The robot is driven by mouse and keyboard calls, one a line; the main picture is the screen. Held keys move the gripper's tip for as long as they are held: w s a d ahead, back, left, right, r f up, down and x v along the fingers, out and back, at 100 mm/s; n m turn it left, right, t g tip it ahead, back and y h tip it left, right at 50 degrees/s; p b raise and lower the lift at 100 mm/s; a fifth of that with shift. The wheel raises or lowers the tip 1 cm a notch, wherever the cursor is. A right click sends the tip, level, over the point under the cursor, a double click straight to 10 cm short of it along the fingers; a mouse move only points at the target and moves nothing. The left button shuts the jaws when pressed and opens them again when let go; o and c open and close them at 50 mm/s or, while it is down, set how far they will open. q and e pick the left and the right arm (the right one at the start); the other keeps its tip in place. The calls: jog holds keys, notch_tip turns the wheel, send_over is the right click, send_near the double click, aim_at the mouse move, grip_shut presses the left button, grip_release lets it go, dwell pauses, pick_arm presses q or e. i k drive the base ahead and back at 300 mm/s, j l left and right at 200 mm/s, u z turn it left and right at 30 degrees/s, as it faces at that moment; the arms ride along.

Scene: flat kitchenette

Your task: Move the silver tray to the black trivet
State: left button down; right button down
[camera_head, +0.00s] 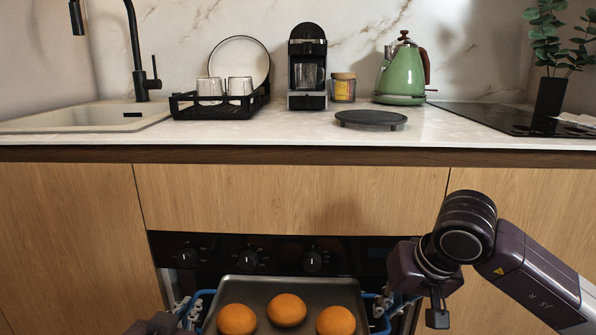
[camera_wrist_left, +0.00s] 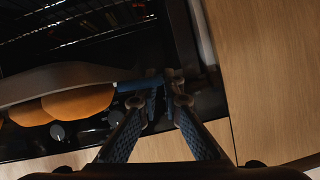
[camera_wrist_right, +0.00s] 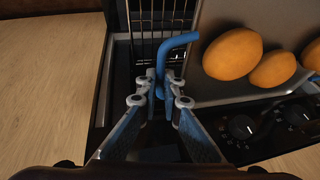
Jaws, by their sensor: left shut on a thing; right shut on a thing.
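The silver tray (camera_head: 258,288) is low in front of the oven at the bottom of the head view, with three orange round foods (camera_head: 287,310) on it. It has a blue handle on each side. My left gripper (camera_head: 183,308) is shut on the left handle (camera_wrist_left: 143,84). My right gripper (camera_head: 384,300) is shut on the right handle (camera_wrist_right: 178,43). The tray looks about level; its front edge is cut off in the head view. The black trivet (camera_head: 371,119) stands on the counter, right of the coffee machine, with nothing on it.
The counter (camera_head: 260,133) edge lies above and beyond the tray. Near the trivet are a green kettle (camera_head: 402,77), a jar (camera_head: 343,88) and a coffee machine (camera_head: 307,66). A dish rack (camera_head: 213,107) stands left, a black cooktop (camera_head: 500,117) right. The counter front before the trivet is clear.

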aim_at(374, 117)
jog(key=k+l, duration=0.2)
jog(key=k, duration=0.15)
jog(key=k+j+z, duration=0.2)
jog(key=k+z, duration=0.2)
jog(key=k, duration=0.2)
